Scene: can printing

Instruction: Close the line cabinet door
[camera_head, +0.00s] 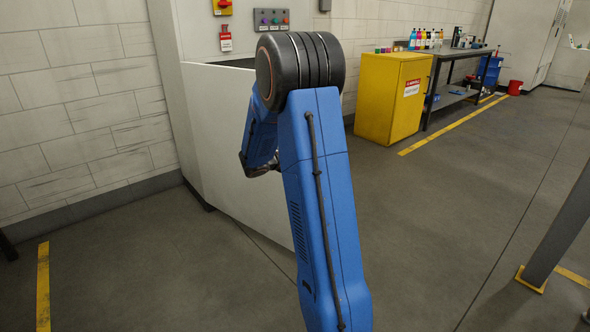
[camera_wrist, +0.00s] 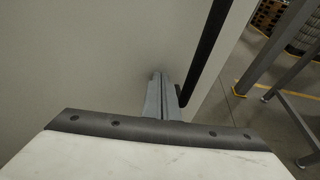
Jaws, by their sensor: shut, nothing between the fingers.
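The line cabinet (camera_head: 168,75) is a tall pale cabinet against the wall at the left of the head view. Its door (camera_head: 232,125) is a plain white panel standing open, with a dark gap showing above its top edge. My arm covers the door's right part. In the wrist view the pale door panel (camera_wrist: 75,60) fills the left and middle, with a long dark bar (camera_wrist: 207,45) near its right edge. My gripper (camera_wrist: 160,78) is shut and empty, its fingertips close to the panel, left of the bar's lower end. I cannot tell whether they touch it.
A yellow cabinet (camera_head: 387,98) and a dark workbench (camera_head: 455,56) with bottles stand at the back right. A grey post (camera_head: 565,225) stands at the right. The floor (camera_head: 440,220) between the post and my arm is clear.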

